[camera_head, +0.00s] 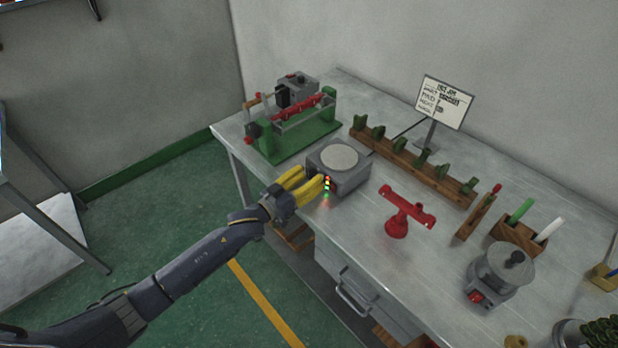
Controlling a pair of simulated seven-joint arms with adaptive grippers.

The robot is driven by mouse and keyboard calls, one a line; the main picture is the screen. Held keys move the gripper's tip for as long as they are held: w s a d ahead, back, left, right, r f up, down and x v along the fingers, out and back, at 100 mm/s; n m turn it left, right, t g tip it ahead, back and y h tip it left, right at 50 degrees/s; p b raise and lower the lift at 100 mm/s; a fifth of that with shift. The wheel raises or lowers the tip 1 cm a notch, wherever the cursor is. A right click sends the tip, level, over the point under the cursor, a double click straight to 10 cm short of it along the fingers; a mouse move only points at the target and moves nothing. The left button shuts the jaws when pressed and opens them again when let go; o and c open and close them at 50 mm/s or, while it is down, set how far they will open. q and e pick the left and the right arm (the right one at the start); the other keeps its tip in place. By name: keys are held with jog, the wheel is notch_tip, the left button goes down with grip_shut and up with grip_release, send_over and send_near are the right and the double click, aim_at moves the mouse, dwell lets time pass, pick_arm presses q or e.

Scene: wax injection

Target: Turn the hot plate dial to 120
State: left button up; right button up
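The hot plate (352,183) is a grey box with a round pale top, standing near the table's front edge. Small red, orange and green lights glow at its front. My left gripper (312,176) has yellow fingers and reaches in from the left to the hot plate's front. Its two fingers show apart, with tips close to the front face; I cannot tell whether they touch it. The dial is not clearly visible, and the fingers cover part of the front face. Its setting cannot be read. My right gripper is not in view.
A green-framed device (285,140) stands behind left of the hot plate. A red stand (397,226) is to its right. Behind are a wooden rack (400,155) and a sign (446,102). A grey pot (503,266) stands farther right. Drawers (362,290) lie below the tabletop.

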pick_arm(q)
grip_shut()
jog(key=m, duration=0.4)
jog(key=shift+f, duration=0.15)
dwell(0.5)
jog(key=shift+o, duration=0.2)
grip_release()
jog(key=v, duration=1.2)
